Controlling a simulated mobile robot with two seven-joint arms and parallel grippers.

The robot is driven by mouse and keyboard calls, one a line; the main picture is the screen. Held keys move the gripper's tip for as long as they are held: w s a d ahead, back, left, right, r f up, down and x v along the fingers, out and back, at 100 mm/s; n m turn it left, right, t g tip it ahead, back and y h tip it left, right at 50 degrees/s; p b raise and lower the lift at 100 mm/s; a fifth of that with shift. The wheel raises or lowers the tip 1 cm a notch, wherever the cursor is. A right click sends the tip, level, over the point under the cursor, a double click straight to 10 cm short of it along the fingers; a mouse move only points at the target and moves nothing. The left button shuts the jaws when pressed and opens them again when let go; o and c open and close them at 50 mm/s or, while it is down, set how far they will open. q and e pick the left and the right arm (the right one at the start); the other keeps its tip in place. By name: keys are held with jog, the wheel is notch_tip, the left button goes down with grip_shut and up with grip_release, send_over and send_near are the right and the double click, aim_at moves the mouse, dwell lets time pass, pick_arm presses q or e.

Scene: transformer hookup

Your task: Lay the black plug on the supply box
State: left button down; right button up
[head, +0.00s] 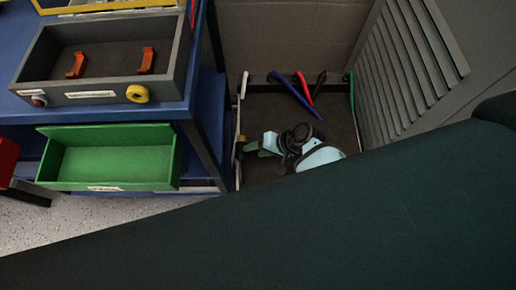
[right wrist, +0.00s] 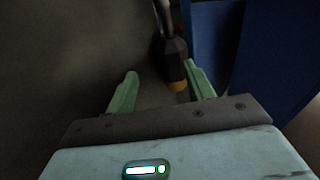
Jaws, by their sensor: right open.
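The black plug (right wrist: 172,48), a dark body with an amber end, hangs on a cable in the right wrist view. In the head view its small dark-and-amber shape (head: 240,148) is at the left side of the cabinet. My right gripper (head: 257,147) points left towards it. In the right wrist view the gripper (right wrist: 161,82) is open and empty; the plug is beyond the fingertips, closer to the right finger. A grey open box (head: 176,88), likely the supply box, stands on the blue bench; its label is too small to read. My left gripper is out of view.
The grey box holds two orange brackets (head: 147,61) and has a yellow ring (head: 138,93) on its front. A green drawer (head: 110,165) sits below. Coloured cable ends (head: 303,86) hang at the cabinet back. A louvred panel (head: 405,70) stands right. A large dark shape hides the lower picture.

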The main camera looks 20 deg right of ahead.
jog(key=p+v, duration=0.2)
jog(key=v, duration=0.4)
jog(key=shift+s+d+r, duration=0.1)
jog(key=shift+d+r, duration=0.05)
jog(key=shift+d, duration=0.05)
jog(key=shift+s+d+r, duration=0.2)
jog(key=shift+d+r, duration=0.2)
jog(key=shift+r, duration=0.1)
